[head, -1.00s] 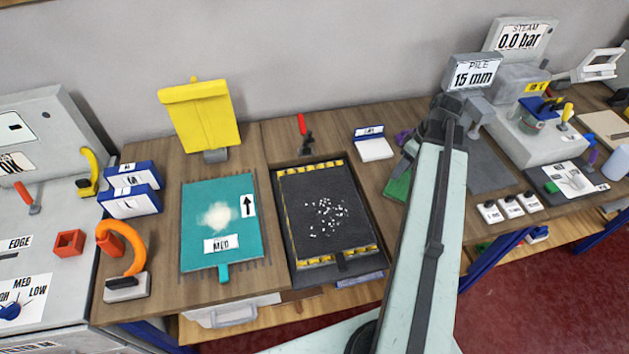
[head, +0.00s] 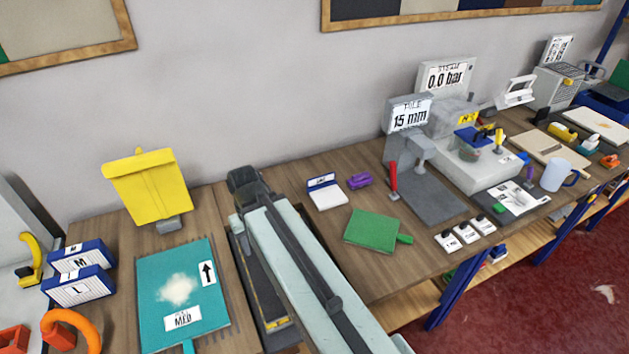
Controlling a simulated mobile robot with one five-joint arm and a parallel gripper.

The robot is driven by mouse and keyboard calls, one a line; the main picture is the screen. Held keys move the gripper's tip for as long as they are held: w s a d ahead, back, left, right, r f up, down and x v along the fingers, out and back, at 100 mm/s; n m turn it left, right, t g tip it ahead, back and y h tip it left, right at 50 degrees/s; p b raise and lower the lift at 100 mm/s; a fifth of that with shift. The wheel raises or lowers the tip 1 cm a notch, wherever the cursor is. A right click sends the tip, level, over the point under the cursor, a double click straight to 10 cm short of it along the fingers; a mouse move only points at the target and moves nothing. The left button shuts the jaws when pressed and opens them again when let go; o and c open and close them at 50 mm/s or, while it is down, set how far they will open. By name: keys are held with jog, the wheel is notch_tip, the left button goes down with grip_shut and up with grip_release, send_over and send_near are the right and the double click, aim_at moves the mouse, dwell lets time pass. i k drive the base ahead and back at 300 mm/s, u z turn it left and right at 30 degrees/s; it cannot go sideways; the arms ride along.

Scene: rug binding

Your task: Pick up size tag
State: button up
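No single piece is clearly marked as the size tag. Two blue and white boxes of tags, lettered M (head: 80,258) and L (head: 78,286), stand at the left end of the bench. Three small white tags with black tops (head: 465,232) lie near the front edge at right. A white pad with a blue header (head: 326,192) lies at the middle back. My gripper (head: 243,182) is the dark end of my arm, over the bench behind the black tray, apart from all of these. Its fingers are too dark to read, and I see nothing clearly held.
A green pad (head: 370,231), purple piece (head: 360,181), red-handled tool (head: 393,178) and pile gauge (head: 408,115) are to the right.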

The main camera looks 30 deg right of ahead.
aim_at(464, 231)
jog(key=z, duration=0.35)
jog(key=k, duration=1.1)
jog(key=z, duration=0.85)
jog(key=i, duration=1)
